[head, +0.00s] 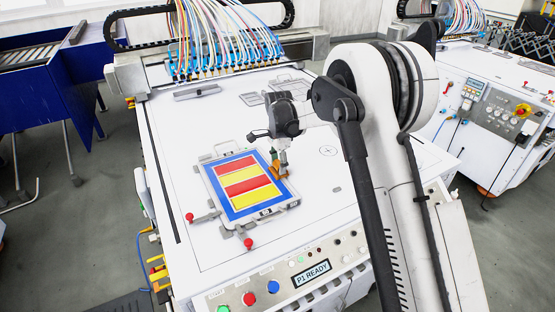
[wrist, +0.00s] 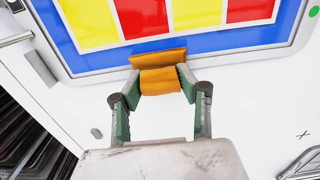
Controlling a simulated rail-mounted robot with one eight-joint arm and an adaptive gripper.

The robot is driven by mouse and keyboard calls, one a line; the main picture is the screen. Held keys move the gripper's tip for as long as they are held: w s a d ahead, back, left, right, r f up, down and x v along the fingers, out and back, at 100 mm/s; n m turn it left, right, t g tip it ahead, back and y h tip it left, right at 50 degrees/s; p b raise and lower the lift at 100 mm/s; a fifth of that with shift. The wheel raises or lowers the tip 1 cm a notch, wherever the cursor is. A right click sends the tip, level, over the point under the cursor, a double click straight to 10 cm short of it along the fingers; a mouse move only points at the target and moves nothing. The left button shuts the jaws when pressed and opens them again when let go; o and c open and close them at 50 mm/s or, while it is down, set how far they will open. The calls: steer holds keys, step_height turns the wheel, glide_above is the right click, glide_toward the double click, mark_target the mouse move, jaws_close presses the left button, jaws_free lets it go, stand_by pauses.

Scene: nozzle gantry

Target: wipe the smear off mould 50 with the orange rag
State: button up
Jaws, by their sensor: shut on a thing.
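A flat mould frame (head: 208,185) lies on the white machine bed, with a blue border and red and yellow stripes inside. In the wrist view, the mould's blue border (wrist: 225,42) and stripes fill the top. My gripper (head: 279,166) is at the mould's right edge, pointing down. It is shut on the orange rag (head: 276,185). In the wrist view, my gripper (wrist: 160,96) has the rag (wrist: 160,80) between its fingertips, overlapping the mould's rim. I cannot tell whether the rag touches the surface.
Red-knobbed clamps (head: 190,217) sit at the mould's front left corner. A control panel (head: 312,274) reading P1 READY runs along the front. Bundled coloured hoses (head: 225,40) stand at the back. The white bed (head: 345,205) is clear right of the mould.

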steer(key=shift+w+a+f+b, duration=0.1)
steer(key=shift+w+a+b, duration=0.3)
steer(key=shift+w, duration=0.5)
steer(key=shift+w+a, duration=0.45)
steer(key=shift+w, duration=0.15)
steer(key=shift+w+a, duration=0.2)
steer(key=shift+w, duration=0.15)
step_height(320, 180, up, 8)
steer(key=p, duration=0.2)
steer(key=shift+r, duration=0.2)
